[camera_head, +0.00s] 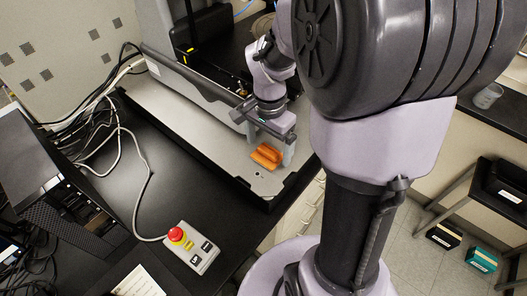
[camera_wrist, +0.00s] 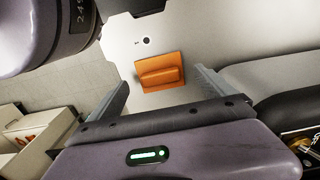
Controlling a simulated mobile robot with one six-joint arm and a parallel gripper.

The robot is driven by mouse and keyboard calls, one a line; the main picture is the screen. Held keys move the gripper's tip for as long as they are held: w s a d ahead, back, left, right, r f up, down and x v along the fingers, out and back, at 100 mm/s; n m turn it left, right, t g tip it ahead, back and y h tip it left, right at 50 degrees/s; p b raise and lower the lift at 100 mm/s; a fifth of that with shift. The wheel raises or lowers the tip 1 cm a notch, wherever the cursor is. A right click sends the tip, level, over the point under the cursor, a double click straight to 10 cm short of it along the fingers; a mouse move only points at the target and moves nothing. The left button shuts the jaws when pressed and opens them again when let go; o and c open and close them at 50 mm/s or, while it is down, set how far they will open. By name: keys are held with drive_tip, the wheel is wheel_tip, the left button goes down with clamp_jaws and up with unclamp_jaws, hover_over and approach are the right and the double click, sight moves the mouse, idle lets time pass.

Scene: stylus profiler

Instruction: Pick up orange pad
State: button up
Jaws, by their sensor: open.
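The orange pad (camera_head: 266,156) is a small block with a raised ridge. It lies on the light grey plate (camera_head: 205,130) of the profiler, near the plate's front right corner. In the wrist view the orange pad (camera_wrist: 160,72) sits on the plate (camera_wrist: 205,50), ahead of and between my finger tips. My gripper (camera_head: 268,152) is open, with one finger to each side of the pad in the head view. In the wrist view my gripper (camera_wrist: 160,83) shows both fingers spread wide and nothing between them is held. I cannot tell the exact height of the fingers above the plate.
The profiler's grey housing (camera_head: 185,75) stands behind the pad. A control box with a red emergency button (camera_head: 192,247) sits on the black table (camera_head: 150,190) at front left, with cables nearby. The plate's edge drops off just right of the pad.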

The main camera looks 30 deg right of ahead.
wheel_tip(320, 180, down, 2)
drive_tip(key=shift+f, duration=0.25)
drive_tip(key=shift+r, duration=0.1)
drive_tip(key=c, duration=1.6)
drive_tip(key=shift+r+p, duration=0.85)
drive_tip(key=shift+r, duration=1.15)
drive_tip(key=s+r+p, duration=0.1)
drive_tip(key=s, duration=1.5)
drive_tip(key=shift+d, duration=0.25)
